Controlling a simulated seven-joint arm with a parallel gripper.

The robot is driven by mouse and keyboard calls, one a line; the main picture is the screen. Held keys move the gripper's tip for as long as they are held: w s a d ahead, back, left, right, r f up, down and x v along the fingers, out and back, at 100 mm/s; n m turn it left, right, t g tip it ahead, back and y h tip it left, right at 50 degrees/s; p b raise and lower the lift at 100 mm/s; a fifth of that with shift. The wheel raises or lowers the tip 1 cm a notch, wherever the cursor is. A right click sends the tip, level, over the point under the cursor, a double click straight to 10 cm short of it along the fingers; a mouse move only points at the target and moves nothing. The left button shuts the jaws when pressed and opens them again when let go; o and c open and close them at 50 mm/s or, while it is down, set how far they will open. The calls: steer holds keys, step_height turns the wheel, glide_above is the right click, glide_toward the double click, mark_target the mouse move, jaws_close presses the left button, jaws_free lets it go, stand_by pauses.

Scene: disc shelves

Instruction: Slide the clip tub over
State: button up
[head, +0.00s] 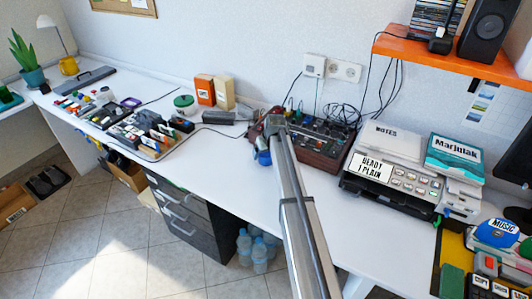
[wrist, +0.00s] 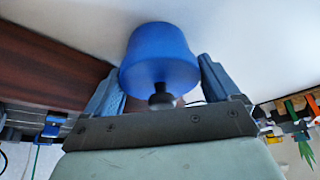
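A blue, round, tapered tub (wrist: 160,50) with a dark knob fills the space between the fingers of my gripper (wrist: 160,85) in the wrist view. I take it to be the clip tub. Both fingers lie against its sides with no clear gap. The tub's far end is close to or on the white desktop; I cannot tell which.
A dark red device box (head: 325,156) with cables stands right beside the gripper. A green-lidded jar (head: 184,104), orange and cream boxes (head: 205,90), and a tray of small items (head: 150,151) lie to the left. A printer (head: 392,165) stands right. The desk's front strip (head: 225,165) is clear.

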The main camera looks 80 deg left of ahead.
steer(key=shift+o, duration=0.8)
steer(key=v, duration=1.3)
steer(key=shift+d+r, duration=0.2)
steer(key=shift+r, duration=0.2)
